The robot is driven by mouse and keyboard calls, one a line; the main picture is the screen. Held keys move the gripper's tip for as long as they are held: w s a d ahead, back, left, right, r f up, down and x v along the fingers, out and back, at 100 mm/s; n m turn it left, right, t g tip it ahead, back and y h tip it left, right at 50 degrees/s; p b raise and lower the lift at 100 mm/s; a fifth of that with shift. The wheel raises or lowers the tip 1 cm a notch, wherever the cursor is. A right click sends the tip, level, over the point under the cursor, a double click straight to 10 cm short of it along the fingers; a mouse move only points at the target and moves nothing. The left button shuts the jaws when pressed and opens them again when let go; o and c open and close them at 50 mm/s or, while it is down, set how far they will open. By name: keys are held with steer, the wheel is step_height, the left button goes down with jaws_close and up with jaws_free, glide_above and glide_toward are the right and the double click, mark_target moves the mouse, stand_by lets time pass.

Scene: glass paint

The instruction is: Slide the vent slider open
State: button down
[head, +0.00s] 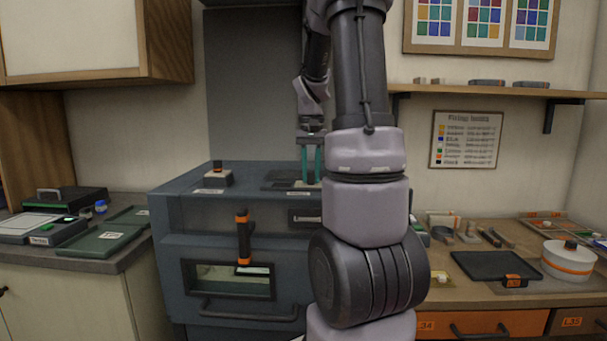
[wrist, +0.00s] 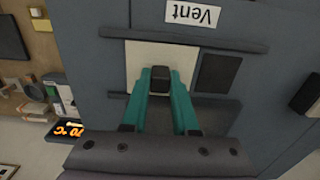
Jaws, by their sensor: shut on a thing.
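The vent slider is a pale plate (wrist: 146,58) with a small dark knob (wrist: 160,84), set between two dark rails on top of the blue-grey kiln (head: 182,222). A "Vent" label (wrist: 194,14), upside down in the wrist view, lies beside one rail. My gripper (wrist: 160,79) points down with its teal fingers closed around the knob. A dark rectangle (wrist: 218,73) lies to the right of the plate in the wrist view. In the head view my gripper (head: 311,181) is over the kiln top, and the slider is only a small pale patch, mostly hidden by the fingers.
A small switch box (head: 217,178) sits on the kiln top at left. An orange-ended handle (head: 243,238) and a windowed door are on the kiln front. A wooden bench (head: 470,315) at right holds a black tray (head: 494,266) and a round white container (head: 568,262).

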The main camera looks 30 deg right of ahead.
mark_target(313, 172)
steer(key=shift+s+d, duration=0.1)
steer(key=shift+d, duration=0.1)
steer(key=c, duration=0.7)
jaws_free()
steer(key=shift+d, duration=0.1)
steer(key=shift+r, duration=0.1)
step_height(313, 172, up, 11)
steer(key=shift+f, duration=0.2)
steer(key=s+a+n+t, duration=0.1)
steer(key=s+a+t, duration=0.1)
steer(key=s+a, duration=0.3)
steer(key=s+a+t+y, duration=0.1)
steer(key=s+a, duration=0.3)
steer(key=a, duration=0.4)
steer(key=s+a+n+t+y, duration=0.1)
steer(key=s+a+t, duration=0.3)
steer(key=a, duration=0.3)
steer(key=shift+s+a+n, duration=0.3)
steer(key=shift+s+a, duration=0.05)
steer(key=shift+s, duration=0.5)
